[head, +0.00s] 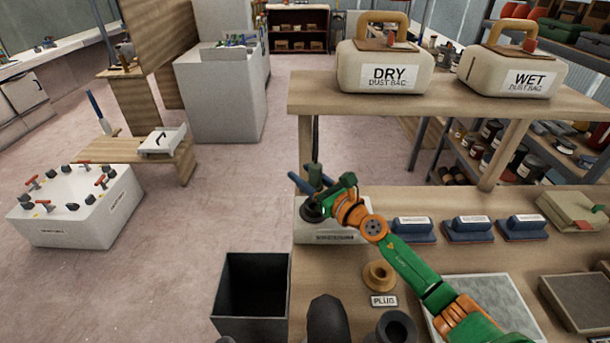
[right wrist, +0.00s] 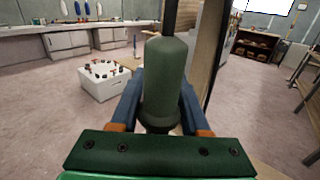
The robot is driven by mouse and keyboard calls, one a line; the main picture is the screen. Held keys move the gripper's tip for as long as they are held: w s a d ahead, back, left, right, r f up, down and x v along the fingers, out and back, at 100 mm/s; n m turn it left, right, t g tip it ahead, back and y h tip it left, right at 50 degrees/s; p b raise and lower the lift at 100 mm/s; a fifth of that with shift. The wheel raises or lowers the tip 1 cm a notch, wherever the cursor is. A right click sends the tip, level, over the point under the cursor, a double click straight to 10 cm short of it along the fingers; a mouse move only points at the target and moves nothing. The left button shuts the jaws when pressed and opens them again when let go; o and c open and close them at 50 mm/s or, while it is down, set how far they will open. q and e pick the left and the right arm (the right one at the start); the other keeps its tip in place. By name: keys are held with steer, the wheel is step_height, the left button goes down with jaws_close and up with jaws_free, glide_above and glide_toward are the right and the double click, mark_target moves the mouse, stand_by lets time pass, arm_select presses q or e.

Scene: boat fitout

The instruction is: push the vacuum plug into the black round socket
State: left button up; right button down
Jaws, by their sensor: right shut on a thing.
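My right gripper (head: 313,186) comes in from the right and has its blue fingers shut on the dark green vacuum plug (head: 315,175). In the right wrist view the plug (right wrist: 165,80) stands roughly upright between the fingers, with a dark cable (right wrist: 170,14) leaving its top. The black round socket (head: 314,212) is on top of a white box (head: 330,236) at the bench's left edge. The plug is just above the socket in the head view. Its lower end is hidden by the fingers, so I cannot tell whether they touch. My left gripper is not in view.
A wooden ring stand (head: 379,275) sits behind a PLUG label (head: 384,301). Blue sanding blocks (head: 412,231) lie right of the box. A shelf (head: 400,102) with DRY and WET dust bags stands behind. An open black bin (head: 251,300) is at the left.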

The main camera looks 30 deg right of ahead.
steer(key=shift+f, duration=0.45)
steer(key=shift+w, duration=0.1)
steer(key=shift+f+b, duration=2.1)
steer(key=shift+b, duration=0.05)
stand_by(0.6)
steer(key=shift+f, duration=0.1)
